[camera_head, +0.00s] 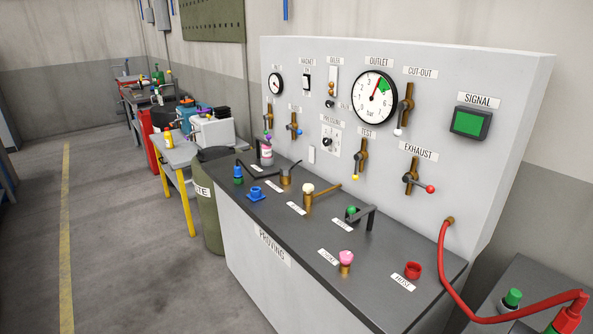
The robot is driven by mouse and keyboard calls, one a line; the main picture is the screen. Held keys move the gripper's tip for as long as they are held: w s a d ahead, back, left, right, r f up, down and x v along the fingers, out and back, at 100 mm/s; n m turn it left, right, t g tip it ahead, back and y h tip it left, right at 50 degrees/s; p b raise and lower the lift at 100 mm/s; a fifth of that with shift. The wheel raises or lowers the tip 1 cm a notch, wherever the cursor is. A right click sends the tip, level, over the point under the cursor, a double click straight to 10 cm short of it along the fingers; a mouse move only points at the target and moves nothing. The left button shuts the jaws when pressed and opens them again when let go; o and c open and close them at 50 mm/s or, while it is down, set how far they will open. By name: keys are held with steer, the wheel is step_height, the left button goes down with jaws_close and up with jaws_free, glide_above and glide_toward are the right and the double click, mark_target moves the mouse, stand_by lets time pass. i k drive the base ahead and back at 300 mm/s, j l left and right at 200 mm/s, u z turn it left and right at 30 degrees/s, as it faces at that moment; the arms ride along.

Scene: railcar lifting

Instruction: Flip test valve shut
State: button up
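The test valve (361,158) is a brass valve on the upright grey-white panel, just below the label "TEST". Its lever ends in a yellow knob (355,177) and points down, roughly along the valve body. The cut-out valve (405,105) is above and to the right, with a white-tipped lever pointing down. The exhaust valve (411,178) is at lower right, its red-tipped lever pointing to the right. The outlet gauge (374,96) is above the test valve, with its red needle near the green sector. My gripper is not in view.
A dark bench top (300,228) juts out below the panel, carrying several small fittings and a bracket (362,214) below the test valve. A red hose (446,275) hangs at the right. A green bin (209,200) stands left of the bench. The floor at left is clear.

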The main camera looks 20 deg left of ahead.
mark_target(358, 157)
steer(key=u, duration=0.6)
steer(key=i+j+u, duration=0.15)
steer(key=i+j, duration=0.7)
steer(key=i+j+u, duration=0.15)
steer(key=i+j, duration=0.7)
steer(key=i+j+u, duration=0.15)
steer(key=i+j, duration=0.7)
steer(key=i+l, duration=0.1)
steer(key=l, duration=0.6)
